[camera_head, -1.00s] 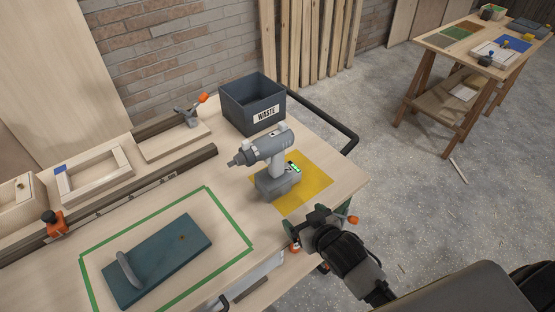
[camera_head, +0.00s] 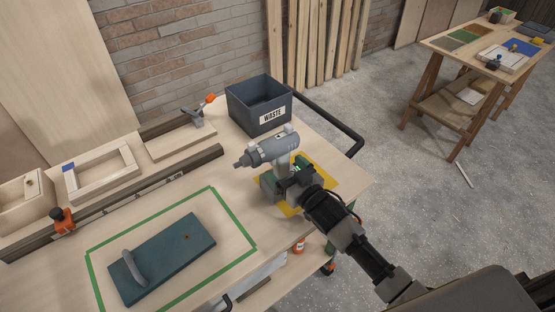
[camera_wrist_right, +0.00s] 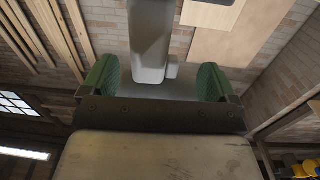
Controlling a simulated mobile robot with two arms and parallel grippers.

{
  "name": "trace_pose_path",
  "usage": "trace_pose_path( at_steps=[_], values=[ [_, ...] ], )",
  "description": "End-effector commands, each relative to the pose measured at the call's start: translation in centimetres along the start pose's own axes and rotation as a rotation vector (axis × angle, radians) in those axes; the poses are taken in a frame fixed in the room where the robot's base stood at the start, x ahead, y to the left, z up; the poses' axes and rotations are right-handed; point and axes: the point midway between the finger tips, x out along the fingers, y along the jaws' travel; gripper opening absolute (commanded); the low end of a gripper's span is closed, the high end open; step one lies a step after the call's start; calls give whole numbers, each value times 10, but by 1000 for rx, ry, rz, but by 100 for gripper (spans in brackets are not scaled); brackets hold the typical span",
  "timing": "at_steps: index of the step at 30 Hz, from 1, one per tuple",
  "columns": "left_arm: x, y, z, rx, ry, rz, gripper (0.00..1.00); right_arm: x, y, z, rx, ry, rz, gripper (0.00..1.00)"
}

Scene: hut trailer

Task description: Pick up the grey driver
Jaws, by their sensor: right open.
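The grey driver (camera_head: 270,151) stands upright on the yellow square (camera_head: 322,186) near the right end of the workbench, its nose pointing left. My right gripper (camera_head: 283,181) is at the driver's lower part, with its open fingers around the handle and base area. In the right wrist view the driver's grey handle (camera_wrist_right: 151,45) comes down between the two green finger pads of my right gripper (camera_wrist_right: 163,82), with gaps at both sides. The driver's base is mostly hidden behind the gripper in the head view. My left gripper is not in view.
A dark waste bin (camera_head: 259,104) stands just behind the driver. A teal board with a handle (camera_head: 162,258) lies inside a green taped outline at left. Wooden frames and clamps line the back of the workbench (camera_head: 228,184). Another table (camera_head: 446,51) stands far right.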

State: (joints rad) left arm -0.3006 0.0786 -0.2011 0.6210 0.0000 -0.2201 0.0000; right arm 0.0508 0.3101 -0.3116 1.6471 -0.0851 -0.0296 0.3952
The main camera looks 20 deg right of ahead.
Motion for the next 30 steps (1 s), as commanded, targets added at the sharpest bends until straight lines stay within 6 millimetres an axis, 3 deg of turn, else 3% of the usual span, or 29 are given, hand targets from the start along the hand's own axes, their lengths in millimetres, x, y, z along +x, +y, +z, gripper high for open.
trace_pose_path(
  at_steps=[9, 18, 30],
  values=[
    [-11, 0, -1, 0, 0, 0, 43, 42, 4, -2, 2, 1, 0, 89],
    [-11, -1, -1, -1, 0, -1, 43, 46, 4, -1, 1, 0, 0, 88],
    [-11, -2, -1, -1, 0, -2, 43, 45, 4, -1, 1, 0, 0, 27]
  ],
)
